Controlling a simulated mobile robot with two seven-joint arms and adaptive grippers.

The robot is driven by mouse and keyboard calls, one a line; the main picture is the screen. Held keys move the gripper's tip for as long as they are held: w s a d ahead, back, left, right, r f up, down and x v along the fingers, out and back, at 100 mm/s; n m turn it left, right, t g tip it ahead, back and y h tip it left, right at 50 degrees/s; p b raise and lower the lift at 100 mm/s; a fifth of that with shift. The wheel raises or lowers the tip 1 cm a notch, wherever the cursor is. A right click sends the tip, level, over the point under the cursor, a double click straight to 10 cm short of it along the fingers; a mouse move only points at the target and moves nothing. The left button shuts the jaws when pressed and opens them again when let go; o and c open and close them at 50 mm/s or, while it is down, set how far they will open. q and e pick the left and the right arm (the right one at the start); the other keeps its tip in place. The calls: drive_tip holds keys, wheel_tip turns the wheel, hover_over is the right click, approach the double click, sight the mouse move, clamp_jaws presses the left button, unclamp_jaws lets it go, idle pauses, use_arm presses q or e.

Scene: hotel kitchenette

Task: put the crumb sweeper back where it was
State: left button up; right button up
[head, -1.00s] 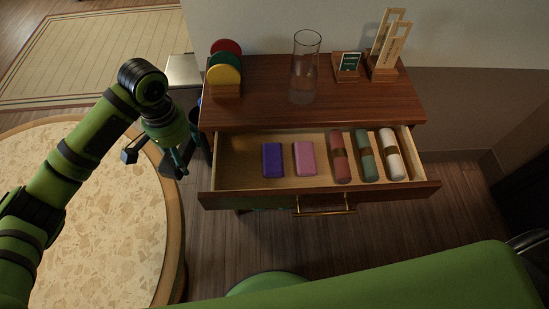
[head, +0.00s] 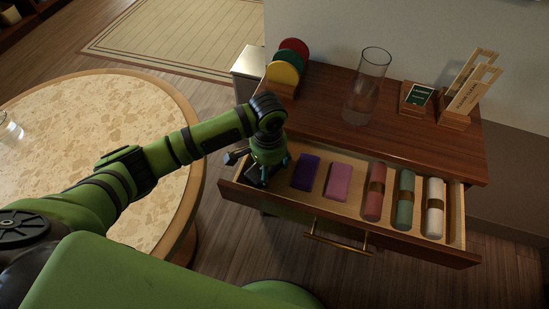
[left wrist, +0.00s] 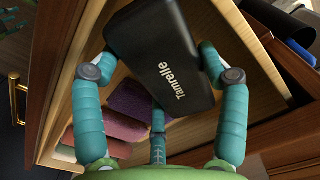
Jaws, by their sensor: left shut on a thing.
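My left gripper (head: 264,176) is shut on the crumb sweeper (left wrist: 148,52), a black block with "Tamrelle" in pale letters in the left wrist view. Its fingers grip it from both sides. In the head view the gripper is at the left end of the open drawer (head: 350,217), left of the purple packet (head: 306,172), and mostly hides the sweeper. I cannot tell whether the sweeper touches the drawer floor. The drawer's wooden inside also shows behind the sweeper in the left wrist view. My right gripper is not in view.
A pink packet (head: 339,182) and red (head: 375,191), green (head: 404,198) and white (head: 434,207) rolls lie further right in the drawer. On the cabinet top stand a glass vase (head: 366,88), coloured discs (head: 284,72) and wooden holders (head: 467,92). A round table (head: 160,105) is at left.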

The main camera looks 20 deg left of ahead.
use_arm(q)
drive_tip(key=shift+w+f, duration=0.15)
drive_tip(key=shift+f, duration=0.25)
drive_tip(key=shift+w+d+f, duration=0.1)
drive_tip(key=shift+w+f, duration=0.05)
drive_tip(key=shift+w, duration=0.8)
drive_tip(key=shift+w+f, duration=0.15)
drive_tip(key=shift+w, duration=0.75)
drive_tip(key=shift+f, duration=0.25)
drive_tip(key=shift+f, duration=0.1)
drive_tip(key=o, duration=1)
wheel_tip(320, 180, up, 12)
drive_tip(key=shift+r+p, duration=0.15)
drive_tip(key=shift+p, duration=0.15)
